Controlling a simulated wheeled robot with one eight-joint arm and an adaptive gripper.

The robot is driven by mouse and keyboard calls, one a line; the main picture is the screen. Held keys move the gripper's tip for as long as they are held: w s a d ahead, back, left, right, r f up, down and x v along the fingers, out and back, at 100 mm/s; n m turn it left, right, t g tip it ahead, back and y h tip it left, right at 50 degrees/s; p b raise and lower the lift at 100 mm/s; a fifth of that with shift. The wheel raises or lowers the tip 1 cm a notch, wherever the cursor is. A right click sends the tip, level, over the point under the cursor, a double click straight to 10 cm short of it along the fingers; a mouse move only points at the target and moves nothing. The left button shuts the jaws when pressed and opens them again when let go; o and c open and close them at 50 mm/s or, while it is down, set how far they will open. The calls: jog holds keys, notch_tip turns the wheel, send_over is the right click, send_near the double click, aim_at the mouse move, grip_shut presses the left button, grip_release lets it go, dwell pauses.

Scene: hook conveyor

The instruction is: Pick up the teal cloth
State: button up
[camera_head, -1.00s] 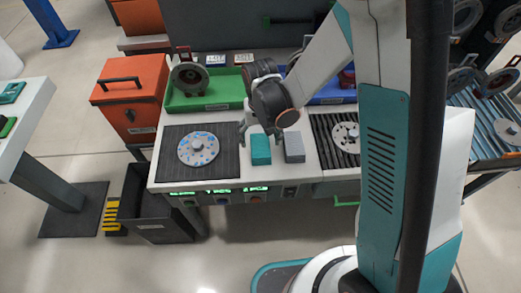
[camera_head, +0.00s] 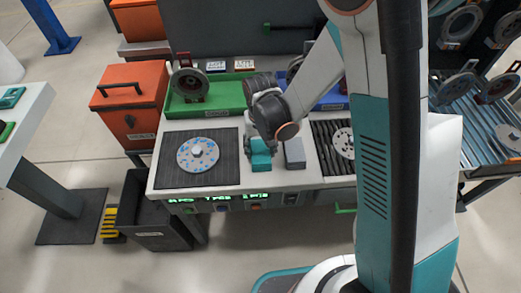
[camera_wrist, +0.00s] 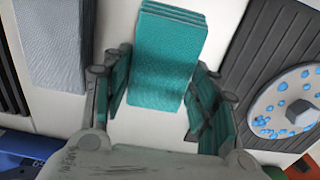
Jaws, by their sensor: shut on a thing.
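The teal cloth (camera_head: 261,161) is a folded, layered block on the white bench top, left of a grey block. In the wrist view the teal cloth (camera_wrist: 172,40) extends between and beyond my fingers. My gripper (camera_head: 261,146) is down at the cloth's far end in the head view. In the wrist view my gripper (camera_wrist: 162,88) has one finger on each side of the cloth, shut on it. The cloth still appears to rest on the bench. The finger contact is partly hidden in the head view.
The grey block (camera_head: 294,153) lies close to the right of the cloth. A dark ribbed mat (camera_head: 165,170) with a blue-spotted disc (camera_head: 198,155) is to the left. A green tray (camera_head: 215,105) and a blue tray (camera_head: 335,100) stand behind. A dark bin (camera_head: 150,215) stands on the floor.

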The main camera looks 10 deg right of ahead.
aim_at(260, 149)
notch_tip(260, 149, up, 20)
jog(key=p, duration=0.6)
